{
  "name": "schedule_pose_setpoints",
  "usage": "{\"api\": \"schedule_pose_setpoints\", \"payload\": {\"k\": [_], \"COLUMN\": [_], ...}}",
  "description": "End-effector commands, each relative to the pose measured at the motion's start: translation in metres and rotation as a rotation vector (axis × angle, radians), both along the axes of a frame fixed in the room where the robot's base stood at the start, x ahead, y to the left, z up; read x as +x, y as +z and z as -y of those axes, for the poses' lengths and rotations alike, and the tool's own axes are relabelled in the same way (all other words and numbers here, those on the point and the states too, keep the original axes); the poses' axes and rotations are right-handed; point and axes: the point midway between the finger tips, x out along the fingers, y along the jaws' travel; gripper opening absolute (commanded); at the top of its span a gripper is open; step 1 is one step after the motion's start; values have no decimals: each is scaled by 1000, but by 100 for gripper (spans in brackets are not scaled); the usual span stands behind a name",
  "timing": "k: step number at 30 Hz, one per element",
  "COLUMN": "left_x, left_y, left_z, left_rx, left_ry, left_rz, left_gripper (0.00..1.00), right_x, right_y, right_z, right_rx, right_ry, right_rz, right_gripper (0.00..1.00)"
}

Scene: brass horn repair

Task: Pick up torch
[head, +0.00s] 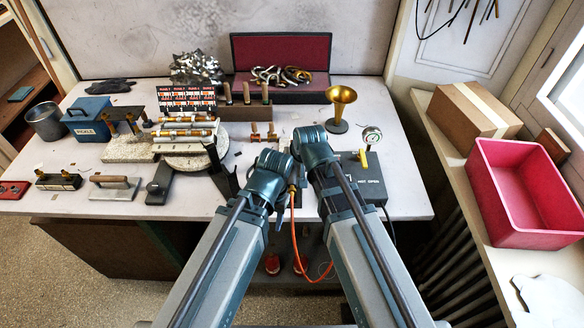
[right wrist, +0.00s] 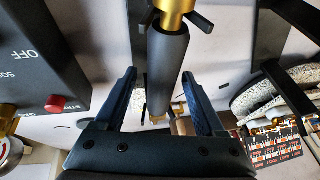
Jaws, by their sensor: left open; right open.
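The torch (right wrist: 168,70) shows in the right wrist view, with a dark grey handle and a brass upper part. My right gripper (right wrist: 159,76) is open, with one blue finger on each side of the handle and gaps visible. In the head view the right gripper is hidden behind my arm. A small brass piece (head: 292,188), likely the torch's lower end, shows between my two wrists, with an orange hose (head: 296,240) hanging from it. The rest of the torch is hidden there.
A dark control box (head: 372,180) with a gauge (head: 371,136) stands right of my right wrist. A brass bell (head: 340,108) stands behind it. A pink bin (head: 520,190) sits at right.

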Motion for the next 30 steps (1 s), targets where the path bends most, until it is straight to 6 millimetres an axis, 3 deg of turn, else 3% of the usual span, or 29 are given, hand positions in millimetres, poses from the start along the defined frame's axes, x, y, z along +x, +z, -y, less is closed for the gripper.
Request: {"api": "schedule_pose_setpoints", "payload": {"k": [9, 21, 30], "left_x": [0, 0, 0], "left_y": [-1, -1, -1], "left_z": [0, 0, 0], "left_rx": [0, 0, 0], "left_ry": [0, 0, 0], "left_rz": [0, 0, 0], "left_gripper": [50, 50, 50], "right_x": [0, 0, 0], "right_y": [-1, -1, -1], "right_z": [0, 0, 0], "right_rx": [0, 0, 0], "right_ry": [0, 0, 0], "right_rz": [0, 0, 0], "right_gripper": [72, 0, 0]}}
